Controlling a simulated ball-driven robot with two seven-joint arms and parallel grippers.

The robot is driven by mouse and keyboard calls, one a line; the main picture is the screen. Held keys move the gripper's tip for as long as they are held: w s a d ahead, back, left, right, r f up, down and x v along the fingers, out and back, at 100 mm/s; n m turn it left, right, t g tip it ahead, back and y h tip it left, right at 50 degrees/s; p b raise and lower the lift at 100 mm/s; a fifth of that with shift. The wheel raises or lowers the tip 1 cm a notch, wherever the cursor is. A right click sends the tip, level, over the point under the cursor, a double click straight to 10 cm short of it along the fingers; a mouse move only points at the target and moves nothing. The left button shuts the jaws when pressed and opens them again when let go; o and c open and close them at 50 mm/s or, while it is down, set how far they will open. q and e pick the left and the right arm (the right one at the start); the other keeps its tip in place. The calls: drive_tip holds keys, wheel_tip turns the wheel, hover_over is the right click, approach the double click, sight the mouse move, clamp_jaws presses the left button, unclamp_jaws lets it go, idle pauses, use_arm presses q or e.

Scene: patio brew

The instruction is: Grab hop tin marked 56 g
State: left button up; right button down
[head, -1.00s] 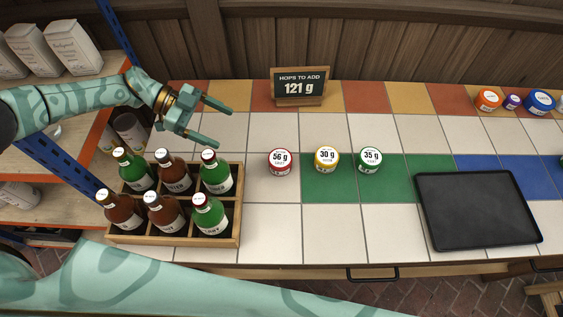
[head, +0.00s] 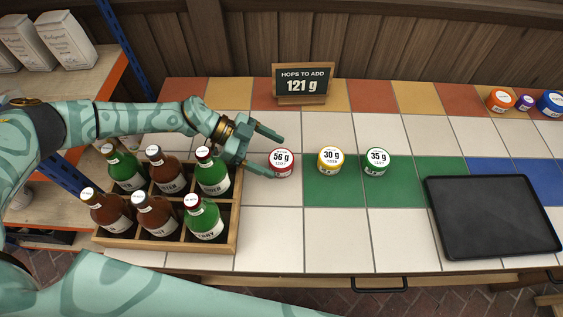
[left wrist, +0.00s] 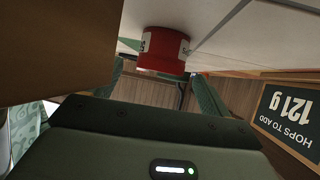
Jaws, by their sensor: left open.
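The hop tin marked 56 g (head: 281,163) is a small red tin with a white lid, upright on a white tile right of the bottle crate. My left gripper (head: 277,155) is open beside it, its fingers pointing right. In the left wrist view the red tin (left wrist: 163,50) shows just beyond and between the two spread fingers (left wrist: 160,90). Whether a finger touches it I cannot tell. My right gripper is not in view.
A wooden crate (head: 165,245) of several bottles stands close left of the tin. The 30 g tin (head: 331,160) and 35 g tin (head: 376,162) stand to the right. A sign reading 121 g (head: 302,84) is behind. A black tray (head: 492,217) lies at right.

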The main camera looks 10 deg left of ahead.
use_arm(q)
drive_tip(key=shift+x, duration=1.1)
drive_tip(key=c, duration=1.1)
